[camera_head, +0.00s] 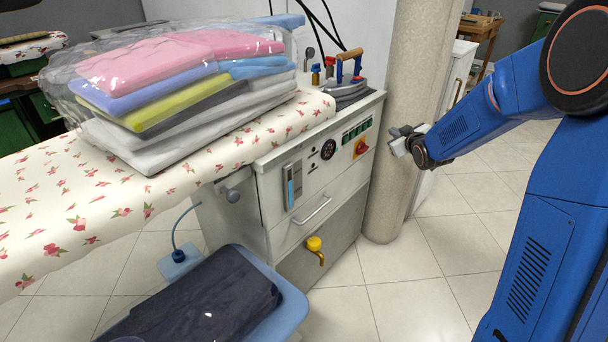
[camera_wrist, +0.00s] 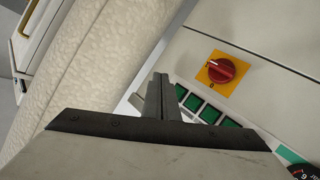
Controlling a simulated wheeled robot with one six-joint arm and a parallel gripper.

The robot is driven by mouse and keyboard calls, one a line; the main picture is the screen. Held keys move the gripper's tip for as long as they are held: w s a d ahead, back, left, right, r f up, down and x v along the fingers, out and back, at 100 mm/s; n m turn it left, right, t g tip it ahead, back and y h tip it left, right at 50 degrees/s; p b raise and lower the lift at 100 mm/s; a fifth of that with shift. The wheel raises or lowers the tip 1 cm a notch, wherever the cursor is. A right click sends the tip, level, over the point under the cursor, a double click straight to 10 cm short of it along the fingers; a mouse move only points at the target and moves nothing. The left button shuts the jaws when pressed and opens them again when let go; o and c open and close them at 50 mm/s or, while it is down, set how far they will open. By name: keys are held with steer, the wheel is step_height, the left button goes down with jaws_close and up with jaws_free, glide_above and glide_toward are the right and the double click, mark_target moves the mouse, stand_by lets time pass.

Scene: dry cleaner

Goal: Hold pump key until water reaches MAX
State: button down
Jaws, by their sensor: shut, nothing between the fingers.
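The white boiler cabinet (camera_head: 268,218) has a row of green keys (camera_head: 357,131) on its front. I cannot read which one is the pump key. In the wrist view several green keys (camera_wrist: 208,113) show just beyond my gripper (camera_wrist: 161,82), whose fingers are shut together and partly overlap the row's left end. In the head view my gripper (camera_head: 399,137) is to the right of the panel, apart from it. A sight glass (camera_head: 292,185) on the cabinet's left front shows blue water; its MAX mark is too small to read.
A red rotary switch on a yellow plate (camera_head: 361,147) sits below the keys. A round gauge (camera_head: 328,149) is left of it. A beige column (camera_head: 405,95) stands close behind my gripper. A yellow tap (camera_head: 315,246) sticks out low. The tiled floor (camera_head: 410,290) in front is clear.

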mark_target(370, 123)
steer(key=s+d, duration=0.2)
steer(key=shift+d, duration=0.35)
steer(key=w+a, duration=0.5)
steer(key=a, duration=0.2)
stand_by(0.4)
steer(key=shift+w+a, duration=0.15)
stand_by(2.0)
steer(key=shift+w+a, duration=0.2)
steer(key=shift+a, duration=0.05)
steer(key=shift+w+a, duration=0.2)
steer(key=shift+a, duration=0.1)
stand_by(0.8)
steer(key=shift+s+d, duration=0.1)
steer(key=shift+d, duration=0.05)
steer(key=shift+s+d, duration=0.4)
steer(key=shift+d, duration=0.1)
